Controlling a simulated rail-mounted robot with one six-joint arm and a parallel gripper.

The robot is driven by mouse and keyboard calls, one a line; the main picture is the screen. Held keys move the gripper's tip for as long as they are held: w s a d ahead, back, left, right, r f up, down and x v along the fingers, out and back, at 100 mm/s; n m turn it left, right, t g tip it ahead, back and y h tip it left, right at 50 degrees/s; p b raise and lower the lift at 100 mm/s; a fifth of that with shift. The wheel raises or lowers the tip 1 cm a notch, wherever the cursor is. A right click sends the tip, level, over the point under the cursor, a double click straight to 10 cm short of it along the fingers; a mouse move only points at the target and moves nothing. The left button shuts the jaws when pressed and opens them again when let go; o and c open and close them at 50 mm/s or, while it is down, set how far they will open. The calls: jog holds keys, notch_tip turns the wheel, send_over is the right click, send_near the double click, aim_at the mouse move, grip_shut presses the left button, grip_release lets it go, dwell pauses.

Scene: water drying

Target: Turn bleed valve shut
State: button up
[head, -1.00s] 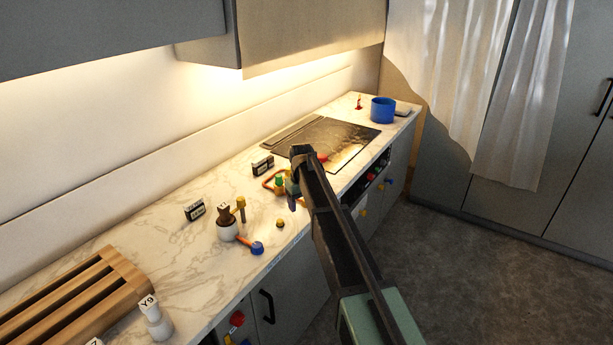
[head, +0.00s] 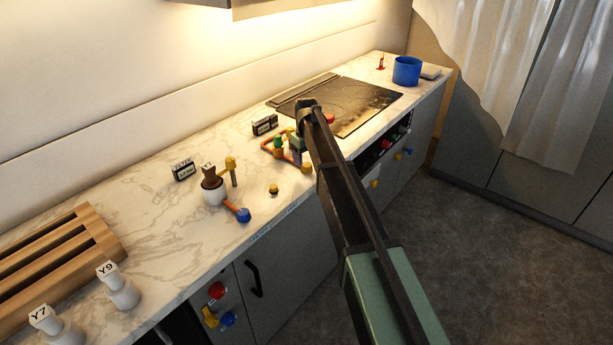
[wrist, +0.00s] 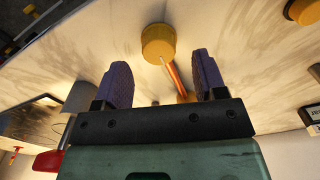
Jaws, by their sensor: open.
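A yellow knob (wrist: 158,42) shows in the wrist view just beyond and between my fingertips, with a thin orange pipe (wrist: 174,74) running behind it. It seems to be the yellow knob (head: 307,167) at the near end of the orange pipework (head: 268,146) in the head view. I cannot tell for sure that it is the bleed valve. My gripper (wrist: 160,72) is open, one purple finger on each side of the knob's line, with a gap visible on both sides. In the head view my gripper (head: 296,156) is over the pipework and partly hides it, including a green knob (head: 278,141).
A white pot with a brown top (head: 213,190), a blue ball-ended lever (head: 243,215) and a small yellow knob (head: 273,189) stand to the left. A dark hob (head: 350,100) and blue pot (head: 407,70) lie beyond. A red handle (wrist: 48,160) sits near my gripper.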

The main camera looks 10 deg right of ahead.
aim_at(307, 164)
notch_tip(307, 164, down, 4)
jog(key=shift+r+b, duration=0.1)
jog(key=shift+b, duration=0.9)
jog(key=shift+r, duration=0.1)
jog(key=c, duration=0.9)
